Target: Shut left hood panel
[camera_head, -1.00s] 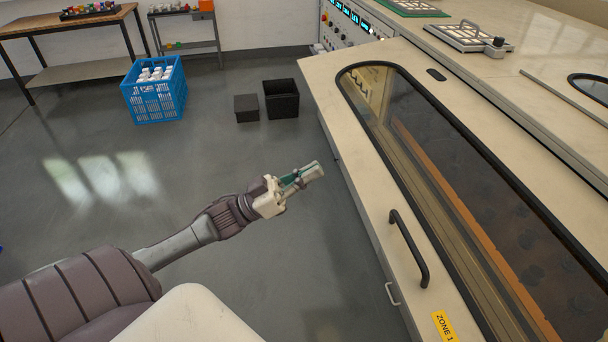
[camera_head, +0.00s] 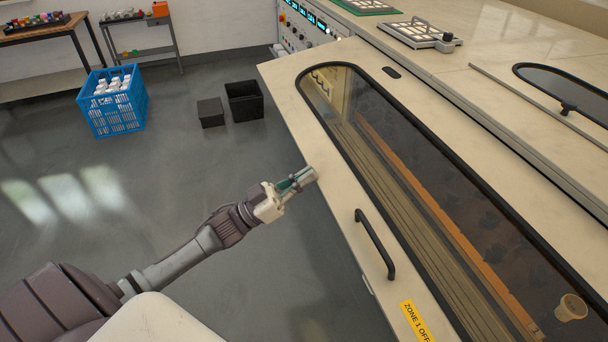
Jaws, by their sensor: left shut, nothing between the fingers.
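The left hood panel (camera_head: 322,150) is a long cream lid with a black-rimmed dark window (camera_head: 430,190), filling the right half of the view. A black bar handle (camera_head: 375,245) stands on its near part, above a yellow label (camera_head: 414,320) reading "ZONE 1 OFF". I cannot tell for certain how far the panel is raised. My left gripper (camera_head: 305,178) is shut and empty. Its fingertips overlap the panel's left edge in the picture, left of and beyond the handle; whether they touch it is unclear. My right gripper is out of view.
A control box (camera_head: 302,32) with blue displays stands behind the panel. Trays (camera_head: 418,34) lie on the cream top at the back right. A blue crate (camera_head: 112,105) and dark bins (camera_head: 244,100) stand on the floor.

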